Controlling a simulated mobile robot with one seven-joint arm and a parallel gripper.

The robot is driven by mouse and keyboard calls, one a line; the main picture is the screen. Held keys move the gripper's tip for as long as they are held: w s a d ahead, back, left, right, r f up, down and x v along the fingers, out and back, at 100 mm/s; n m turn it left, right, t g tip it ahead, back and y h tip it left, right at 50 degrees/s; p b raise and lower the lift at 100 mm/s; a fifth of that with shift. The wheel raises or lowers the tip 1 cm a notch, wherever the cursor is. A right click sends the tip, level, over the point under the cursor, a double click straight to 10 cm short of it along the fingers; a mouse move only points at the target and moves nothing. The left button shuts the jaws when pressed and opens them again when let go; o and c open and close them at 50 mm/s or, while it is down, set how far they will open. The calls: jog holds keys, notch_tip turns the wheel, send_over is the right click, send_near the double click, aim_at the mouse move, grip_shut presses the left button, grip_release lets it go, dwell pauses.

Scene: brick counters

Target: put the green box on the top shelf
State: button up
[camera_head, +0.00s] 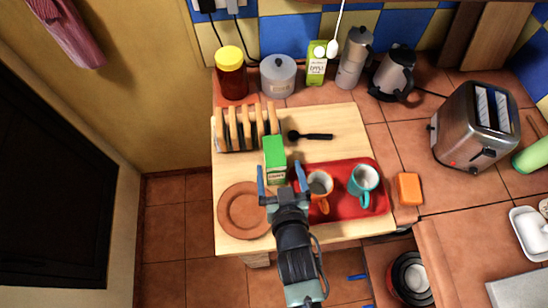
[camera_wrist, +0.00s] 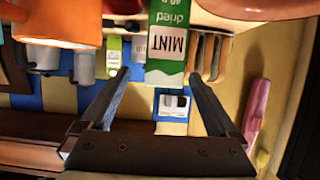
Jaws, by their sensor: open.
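The green box (camera_head: 275,160) stands upright on the light wooden board, between the toast rack and the red tray. In the wrist view, which is upside down, the box (camera_wrist: 167,45) shows a white label reading "MINT". My gripper (camera_head: 281,178) is open at the near side of the box. In the wrist view the open fingers (camera_wrist: 158,76) point toward the box, which appears centred between their tips with space on both sides. I cannot make out a top shelf with certainty in either view.
A red tray (camera_head: 325,210) with an orange mug (camera_head: 319,184) and a teal mug (camera_head: 364,181) lies right of the box. A terracotta plate (camera_head: 230,213) is at left, a toast rack (camera_head: 222,143) behind. Jars, a moka pot and a kettle (camera_head: 393,72) line the wall.

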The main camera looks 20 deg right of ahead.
aim_at(274, 155)
jog(key=x, duration=0.1)
jog(key=p+x, duration=0.1)
jog(key=x, duration=0.3)
jog(key=shift+w+a+r, duration=0.15)
jog(key=shift+a+r, duration=0.05)
jog(key=shift+r, duration=0.15)
jog(key=shift+w+d+f, duration=0.15)
jog(key=shift+w+f, duration=0.1)
jog(key=shift+w, duration=0.2)
